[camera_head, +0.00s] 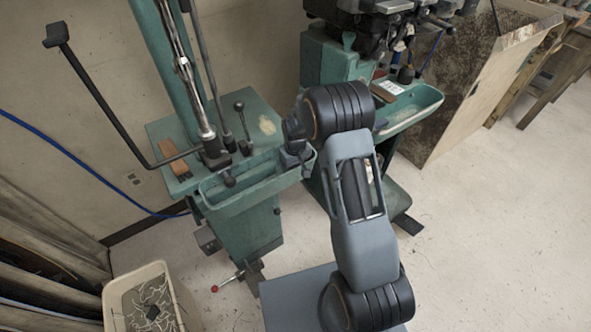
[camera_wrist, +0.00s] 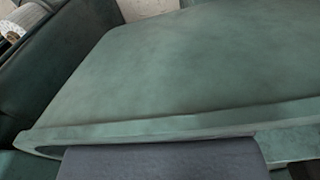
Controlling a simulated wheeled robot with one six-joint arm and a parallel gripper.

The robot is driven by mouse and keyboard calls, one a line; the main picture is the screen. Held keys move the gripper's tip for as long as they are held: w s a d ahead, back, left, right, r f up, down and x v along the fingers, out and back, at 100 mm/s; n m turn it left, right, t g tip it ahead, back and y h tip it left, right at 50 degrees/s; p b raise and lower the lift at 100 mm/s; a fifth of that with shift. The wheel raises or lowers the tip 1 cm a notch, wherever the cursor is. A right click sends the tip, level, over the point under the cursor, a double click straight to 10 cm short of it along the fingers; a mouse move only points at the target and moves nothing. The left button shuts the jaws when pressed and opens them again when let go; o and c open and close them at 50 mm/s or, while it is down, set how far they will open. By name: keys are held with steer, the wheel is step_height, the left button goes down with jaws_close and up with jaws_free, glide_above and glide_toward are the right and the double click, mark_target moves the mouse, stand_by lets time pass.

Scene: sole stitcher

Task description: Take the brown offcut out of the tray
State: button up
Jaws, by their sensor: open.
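A green tray (camera_head: 262,192) is fixed to the front of the left green machine in the head view. The dark end of my arm with my gripper (camera_head: 294,160) is at the tray's right end; its fingers are small and partly hidden there. The wrist view shows a broad plain green surface with a pale rim close up, and I cannot tell which part of the machine it is. I make out no brown offcut in the tray in either view; part of the tray's inside is hidden by its front wall and my arm.
A brown block (camera_head: 168,152) lies on the left machine's top, beside a long black bent lever (camera_head: 98,88). A second green tray (camera_head: 414,110) is on the right machine. A beige bin (camera_head: 112,298) with scraps stands at lower left. The floor at right is clear.

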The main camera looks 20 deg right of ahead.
steer(key=shift+c, duration=0.4)
steer(key=c, duration=0.5)
steer(key=shift+r, duration=0.1)
